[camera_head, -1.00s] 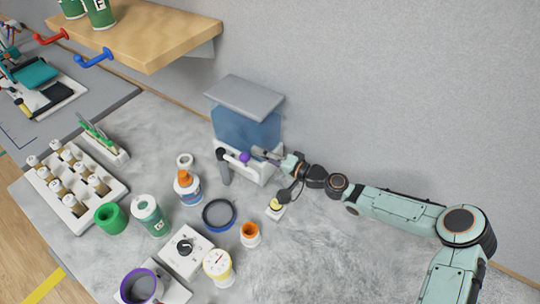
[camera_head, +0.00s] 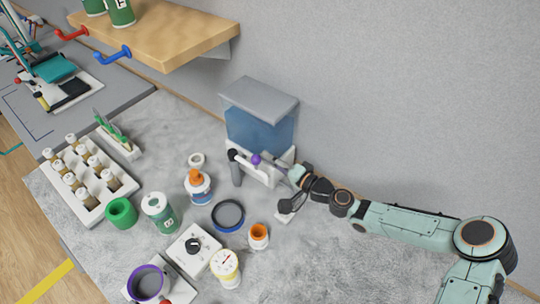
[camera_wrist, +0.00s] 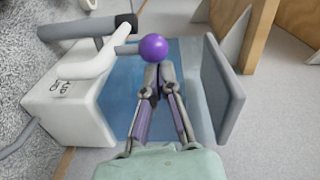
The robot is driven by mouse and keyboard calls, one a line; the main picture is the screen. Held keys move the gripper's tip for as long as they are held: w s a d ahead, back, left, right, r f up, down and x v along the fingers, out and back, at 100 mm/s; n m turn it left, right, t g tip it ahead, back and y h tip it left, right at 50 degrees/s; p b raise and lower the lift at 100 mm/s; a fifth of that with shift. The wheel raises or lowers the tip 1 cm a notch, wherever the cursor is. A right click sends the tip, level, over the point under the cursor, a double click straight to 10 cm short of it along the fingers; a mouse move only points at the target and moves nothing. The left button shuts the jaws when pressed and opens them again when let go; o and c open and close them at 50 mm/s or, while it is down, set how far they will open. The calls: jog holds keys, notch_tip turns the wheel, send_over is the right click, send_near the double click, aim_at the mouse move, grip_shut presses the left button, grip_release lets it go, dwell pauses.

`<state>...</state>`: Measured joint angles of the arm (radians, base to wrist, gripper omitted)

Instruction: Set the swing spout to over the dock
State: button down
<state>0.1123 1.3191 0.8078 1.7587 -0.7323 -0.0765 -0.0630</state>
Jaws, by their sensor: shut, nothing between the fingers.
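The dispenser (camera_head: 259,130) has a blue tank, grey lid and white base and stands against the wall. Its swing spout (camera_head: 236,168) is a white arm with a dark nozzle, pointing left and front in the head view. A purple ball knob (camera_head: 256,159) sits on the spout; it also shows in the wrist view (camera_wrist: 154,47). My gripper (camera_head: 268,161) is shut and empty at the knob's right. In the wrist view my fingertips (camera_wrist: 158,72) are close below the knob; contact cannot be told. I cannot tell which thing is the dock.
A vial rack (camera_head: 88,180) is at left. A wooden shelf (camera_head: 155,35) juts out above.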

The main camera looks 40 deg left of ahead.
jog(key=shift+s, duration=0.15)
jog(key=shift+s+m+t+h, duration=0.3)
jog(key=shift+s+m+t, duration=0.75)
jog(key=shift+t, duration=0.55)
jog(key=s+a+m+t+h, duration=0.1)
jog(key=s+a+m+t, duration=0.2)
jog(key=s, duration=0.4)
jog(key=shift+s+a+t+h, duration=0.3)
jog(key=shift+a+t, duration=0.05)
jog(key=shift+t, duration=0.25)
jog(key=shift+s+a+r, duration=0.1)
jog(key=shift+s+a, duration=0.05)
jog(key=shift+s, duration=0.1)
jog(key=v, duration=0.7)
jog(key=shift+d, duration=0.45)
